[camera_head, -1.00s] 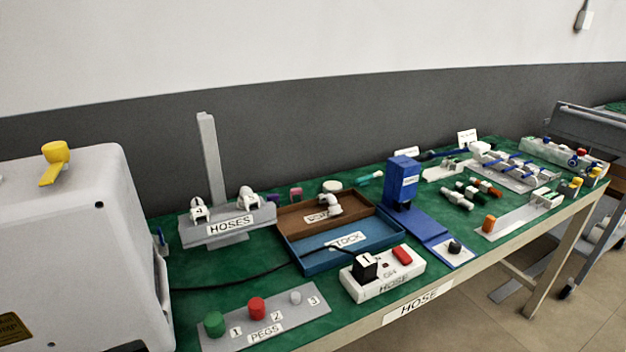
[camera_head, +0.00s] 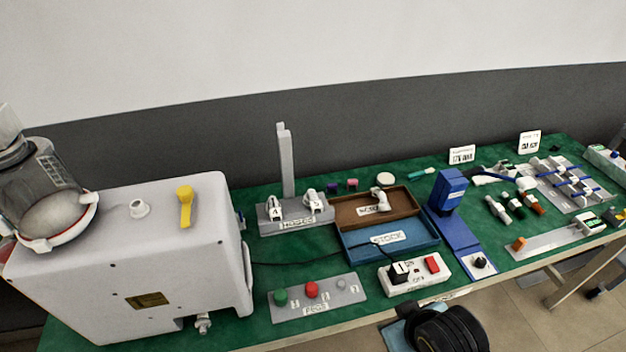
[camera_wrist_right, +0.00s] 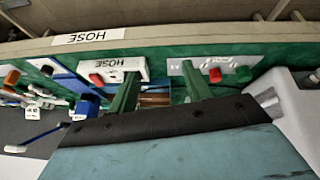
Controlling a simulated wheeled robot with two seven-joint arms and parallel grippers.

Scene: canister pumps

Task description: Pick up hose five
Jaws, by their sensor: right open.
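A grey rack (camera_head: 296,222) labelled HOSES holds two white hose fittings on the far part of the green bench. The left fitting (camera_head: 275,209) carries a tag that looks like 4. The right fitting (camera_head: 314,203) carries a tag too small to read, so I cannot tell if it is hose five. Another white bent fitting (camera_head: 381,196) lies in the brown tray. My right gripper (camera_wrist_right: 160,85) shows in its wrist view with two green fingers apart and nothing between them, at the bench's front edge near the HOSE switch box. My left gripper is not in view.
The brown tray (camera_head: 347,209) and blue STOCK tray (camera_head: 425,240) sit right of the rack. A peg plate (camera_head: 330,302), white switch box (camera_head: 393,287) and blue stand (camera_head: 449,186) are nearby. A large pale machine (camera_head: 120,270) fills the left. A dark cable crosses toward the switch box.

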